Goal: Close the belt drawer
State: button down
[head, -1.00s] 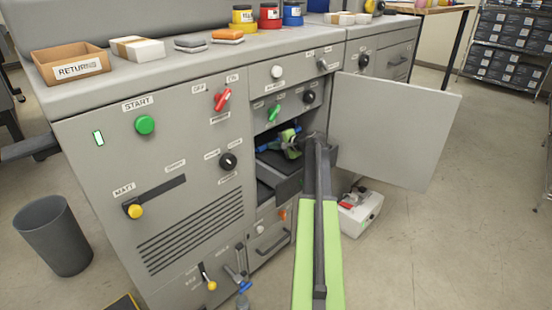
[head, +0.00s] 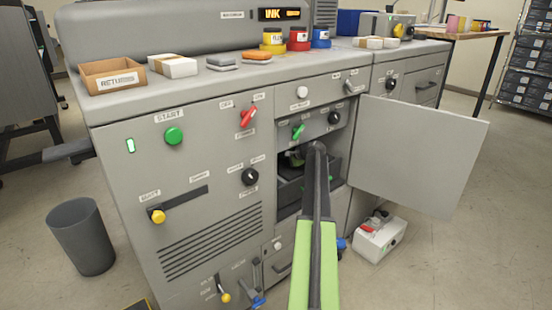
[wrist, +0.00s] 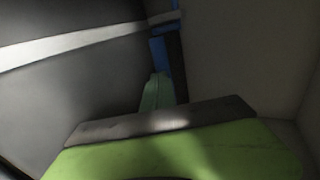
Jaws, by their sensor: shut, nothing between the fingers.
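The belt drawer (head: 289,194) is a dark grey drawer in the shadowed opening of the grey machine, below the green and black knobs. My arm covers its right part, and I cannot tell how far it stands out. My gripper (head: 297,157) is inside the opening, above the drawer, partly hidden by my arm. It is shut and empty. In the wrist view my green gripper (wrist: 156,95) points into a dark space between grey walls, with a strip of blue beyond it. Contact with the drawer cannot be made out.
The compartment door (head: 418,155) stands wide open to the right of my arm. A white box with a red part (head: 380,238) is on the floor below it. A waste bin (head: 80,237) stands at the left.

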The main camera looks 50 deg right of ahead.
jog(key=shift+s+r, duration=0.1)
jog(key=s, duration=0.4)
jog(key=s+a, duration=0.1)
jog(key=s, duration=0.3)
jog(key=s+a, duration=0.1)
jog(key=s, duration=0.3)
jog(key=shift+s+r, duration=0.2)
jog(key=shift+s, duration=0.2)
jog(key=s+a+n+y, duration=0.1)
jog(key=s+a, duration=0.2)
jog(key=a, duration=0.3)
jog(key=m+p, duration=0.1)
jog(key=p, duration=0.2)
send_near(295, 183)
jog(key=shift+g+h, duration=0.3)
jog(key=b+x, duration=0.1)
jog(key=x, duration=0.1)
jog(key=b+x, duration=0.1)
jog(key=b, duration=0.1)
jog(key=b+x, duration=0.2)
jog(key=shift+w+a, duration=0.35)
jog(key=shift+a, duration=0.05)
jog(key=shift+w, duration=0.35)
jog(key=shift+d, duration=0.1)
